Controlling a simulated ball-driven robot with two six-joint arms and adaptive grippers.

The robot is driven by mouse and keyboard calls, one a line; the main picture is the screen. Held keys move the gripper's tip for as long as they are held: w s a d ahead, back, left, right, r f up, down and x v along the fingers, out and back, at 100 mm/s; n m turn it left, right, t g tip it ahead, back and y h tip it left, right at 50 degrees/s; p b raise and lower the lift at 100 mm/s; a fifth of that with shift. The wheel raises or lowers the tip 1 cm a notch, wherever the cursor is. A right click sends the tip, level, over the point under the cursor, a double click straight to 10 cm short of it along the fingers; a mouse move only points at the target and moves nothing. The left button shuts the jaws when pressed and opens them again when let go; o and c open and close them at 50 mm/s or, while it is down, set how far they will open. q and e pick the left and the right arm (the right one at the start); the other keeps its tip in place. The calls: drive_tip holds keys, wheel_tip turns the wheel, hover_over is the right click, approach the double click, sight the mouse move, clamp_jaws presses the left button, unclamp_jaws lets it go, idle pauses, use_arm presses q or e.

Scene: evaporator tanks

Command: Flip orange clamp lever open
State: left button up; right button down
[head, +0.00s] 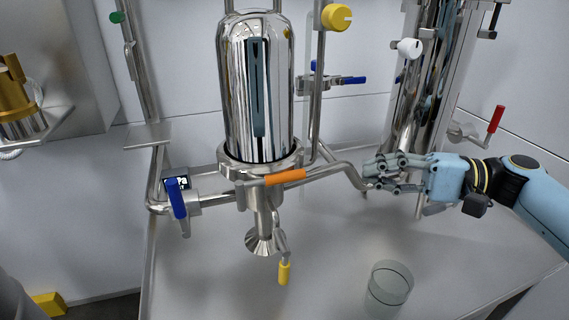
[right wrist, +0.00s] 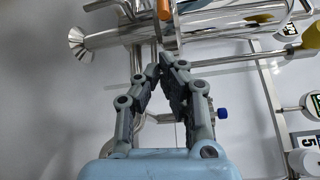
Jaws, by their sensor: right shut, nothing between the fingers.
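The orange clamp lever (head: 285,177) lies nearly level across the front of the clamp ring (head: 232,170) at the base of the shiny tank (head: 237,95). In the right wrist view the orange lever (right wrist: 164,9) shows at the top edge, partly cut off, beyond the fingertips. My right gripper (head: 372,175) is to the right of the lever, apart from it, with its fingers pointing left. In the right wrist view the fingertips of my right gripper (right wrist: 161,68) meet with nothing between them. My left gripper is not in view.
A bent pipe (head: 335,168) runs between the lever and my right gripper. A blue-handled valve (head: 177,198) is at the left, a yellow-handled valve (head: 285,272) hangs below. A glass beaker (head: 389,284) stands on the table at the front. Steel columns (head: 425,90) rise behind my gripper.

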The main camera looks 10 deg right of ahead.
idle(0.3)
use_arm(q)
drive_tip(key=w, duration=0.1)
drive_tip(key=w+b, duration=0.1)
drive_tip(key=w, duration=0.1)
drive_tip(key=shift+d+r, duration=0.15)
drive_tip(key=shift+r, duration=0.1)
use_arm(e)
drive_tip(key=x, duration=1)
